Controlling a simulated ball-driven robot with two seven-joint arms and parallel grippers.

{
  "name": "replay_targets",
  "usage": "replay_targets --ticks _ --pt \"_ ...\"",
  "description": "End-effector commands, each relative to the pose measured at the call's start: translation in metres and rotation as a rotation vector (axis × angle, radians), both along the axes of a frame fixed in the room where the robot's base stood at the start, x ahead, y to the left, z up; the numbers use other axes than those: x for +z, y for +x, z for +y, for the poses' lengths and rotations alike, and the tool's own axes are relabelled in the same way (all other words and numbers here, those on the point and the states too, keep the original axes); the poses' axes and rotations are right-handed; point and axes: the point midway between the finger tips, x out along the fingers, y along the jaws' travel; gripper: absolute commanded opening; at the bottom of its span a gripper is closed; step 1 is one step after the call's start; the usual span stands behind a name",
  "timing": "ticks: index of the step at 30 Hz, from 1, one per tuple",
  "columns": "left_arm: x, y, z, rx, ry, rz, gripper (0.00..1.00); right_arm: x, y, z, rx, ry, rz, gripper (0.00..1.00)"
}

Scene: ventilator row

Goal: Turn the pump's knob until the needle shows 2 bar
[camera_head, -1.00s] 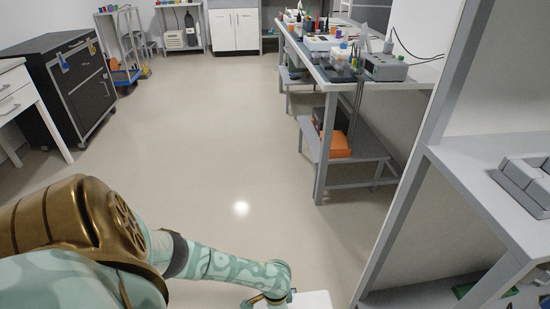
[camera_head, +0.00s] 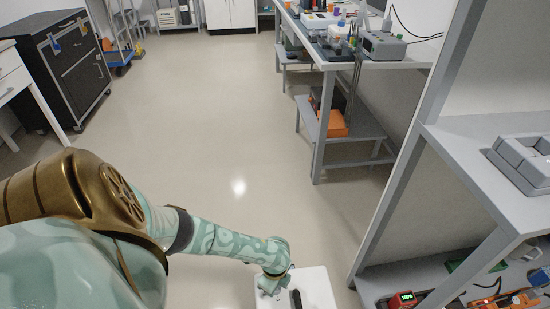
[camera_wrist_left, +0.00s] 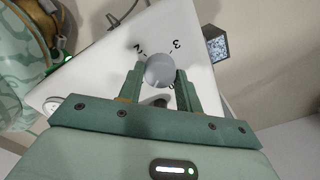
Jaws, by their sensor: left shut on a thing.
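The white pump (camera_head: 318,287) is at the bottom of the head view, with a dark handle-like part on top; it also fills much of the left wrist view (camera_wrist_left: 110,65). Its round grey knob (camera_wrist_left: 160,71) is between the fingers of my left gripper (camera_wrist_left: 160,82), which is shut on it. Printed marks "2" and "3" show on the panel beyond the knob; another mark is partly hidden by a finger. A small round white dial (camera_wrist_left: 53,104) sits at the panel's left, too small to read a needle. In the head view my left gripper (camera_head: 272,288) is mostly hidden. My right gripper is not in view.
A grey shelf rack (camera_head: 470,150) stands close on the right, with a grey tray (camera_head: 525,165) above and coloured devices (camera_head: 405,299) below. A workbench (camera_head: 340,62) with equipment stands further back. A dark cabinet (camera_head: 65,65) is at the far left. The middle floor is clear.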

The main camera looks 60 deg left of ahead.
Motion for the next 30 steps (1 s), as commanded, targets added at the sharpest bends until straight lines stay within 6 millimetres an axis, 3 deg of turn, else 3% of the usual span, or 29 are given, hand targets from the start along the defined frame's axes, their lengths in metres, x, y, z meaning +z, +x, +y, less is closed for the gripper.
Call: replay_targets --ticks 9,25,26,27,30 --pt "-0.0006 -0.0007 0.0007 -0.112 0.001 0.002 0.12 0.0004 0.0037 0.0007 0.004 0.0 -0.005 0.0" --pt "-0.0005 -0.0007 0.0008 -0.131 0.001 0.002 0.12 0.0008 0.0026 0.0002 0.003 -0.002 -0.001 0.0" --pt "-0.0005 -0.0006 0.0009 -0.131 0.001 0.002 0.43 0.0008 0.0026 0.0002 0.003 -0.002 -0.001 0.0" --pt "-0.0004 -0.0006 0.0009 -0.131 0.001 0.002 0.54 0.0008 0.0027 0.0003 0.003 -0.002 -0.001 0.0" --pt "-0.0003 -0.0005 0.0007 -0.131 0.001 0.002 0.57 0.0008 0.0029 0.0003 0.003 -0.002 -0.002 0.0"
